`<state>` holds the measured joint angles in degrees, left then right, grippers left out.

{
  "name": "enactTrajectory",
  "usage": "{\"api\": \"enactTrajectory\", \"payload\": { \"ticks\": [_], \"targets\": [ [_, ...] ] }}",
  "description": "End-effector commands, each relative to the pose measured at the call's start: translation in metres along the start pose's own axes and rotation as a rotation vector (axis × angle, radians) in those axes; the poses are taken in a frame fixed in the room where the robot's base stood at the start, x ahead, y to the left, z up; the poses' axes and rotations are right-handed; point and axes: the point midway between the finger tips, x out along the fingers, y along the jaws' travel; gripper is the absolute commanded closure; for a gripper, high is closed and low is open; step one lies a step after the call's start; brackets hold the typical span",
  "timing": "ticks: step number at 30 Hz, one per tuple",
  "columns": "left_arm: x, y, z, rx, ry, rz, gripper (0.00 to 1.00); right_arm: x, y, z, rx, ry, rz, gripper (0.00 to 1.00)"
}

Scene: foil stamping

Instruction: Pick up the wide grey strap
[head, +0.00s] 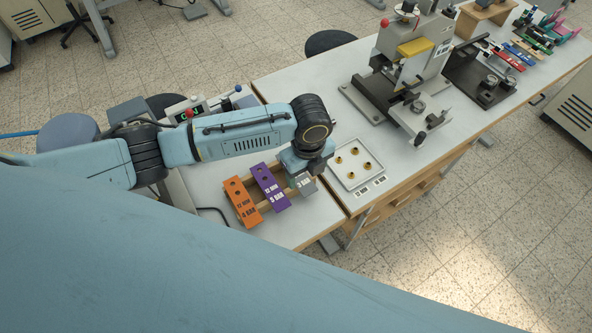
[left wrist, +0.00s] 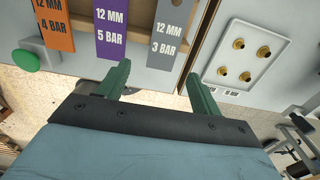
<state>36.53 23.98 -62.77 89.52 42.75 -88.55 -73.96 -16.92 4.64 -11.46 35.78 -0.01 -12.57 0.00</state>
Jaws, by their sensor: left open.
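The wide grey strap hangs on a wooden rack at the near edge of the table, right of the purple strap. Its lower part (head: 306,187) shows in the head view, its upper part hidden by my left gripper. In the left wrist view the grey strap (left wrist: 168,32) reads "12 MM 3 BAR". My left gripper (left wrist: 158,69) is open and empty, its two green fingers on either side of the strap's lower end as seen there. I cannot tell how far apart they are in depth. My right gripper is not in view.
A purple strap (head: 270,187) and an orange strap (head: 243,202) hang left of the grey one. A white tray (head: 337,150) with several brass pieces lies to the right. A stamping press (head: 412,75) stands further back. A green knob (left wrist: 25,60) is near the orange strap.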

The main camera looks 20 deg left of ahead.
Motion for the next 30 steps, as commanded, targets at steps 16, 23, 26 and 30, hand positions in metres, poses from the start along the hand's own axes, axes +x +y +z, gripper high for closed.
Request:
{"api": "enactTrajectory", "payload": {
  "ticks": [16, 23, 26, 30],
  "targets": [
    [0.048, -0.002, 0.007, 0.000, -0.001, 0.001, 0.35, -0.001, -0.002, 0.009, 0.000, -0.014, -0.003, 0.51],
    [0.048, -0.002, 0.007, 0.000, -0.001, 0.001, 0.35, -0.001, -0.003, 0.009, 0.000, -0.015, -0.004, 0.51],
    [0.049, -0.002, 0.007, 0.000, -0.001, 0.001, 0.35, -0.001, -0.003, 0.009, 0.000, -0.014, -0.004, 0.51],
    [0.050, -0.002, 0.007, 0.000, -0.001, 0.001, 0.45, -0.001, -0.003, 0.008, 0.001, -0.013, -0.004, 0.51]
  ]
}}
